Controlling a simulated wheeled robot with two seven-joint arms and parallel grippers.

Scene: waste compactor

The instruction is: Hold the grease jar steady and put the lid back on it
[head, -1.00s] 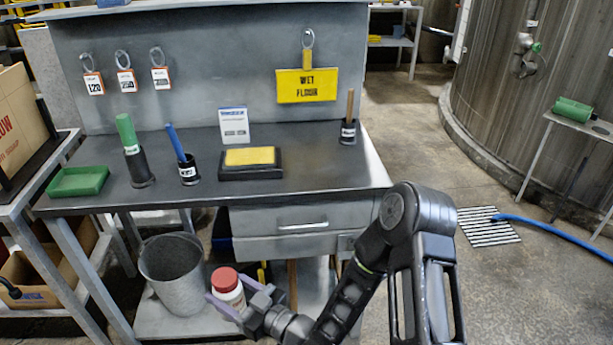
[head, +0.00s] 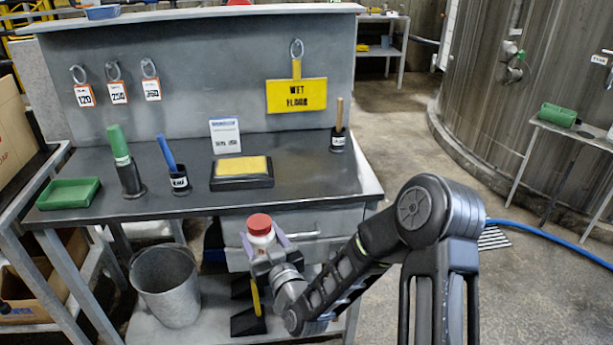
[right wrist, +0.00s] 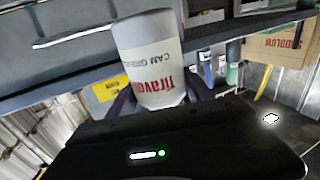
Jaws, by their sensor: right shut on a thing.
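The grease jar (head: 261,239) is a white tub with a red top (head: 259,223). My right gripper (head: 265,245) is shut around its sides and holds it roughly upright, in front of the bench drawer. The right wrist view shows the white jar (right wrist: 150,58) with red and dark lettering between the purple fingers. Whether the red top is a separate lid cannot be told. Part of a red object (head: 238,3) shows on the upper ledge at the top edge of the head view; it is cut off. My left gripper is not in view.
The bench top (head: 300,170) has clear room at its front right. On it are a green tray (head: 68,194), a yellow pad in a black holder (head: 241,172), a card (head: 225,136) and several tool cups. A bucket (head: 166,285) stands on the lower shelf.

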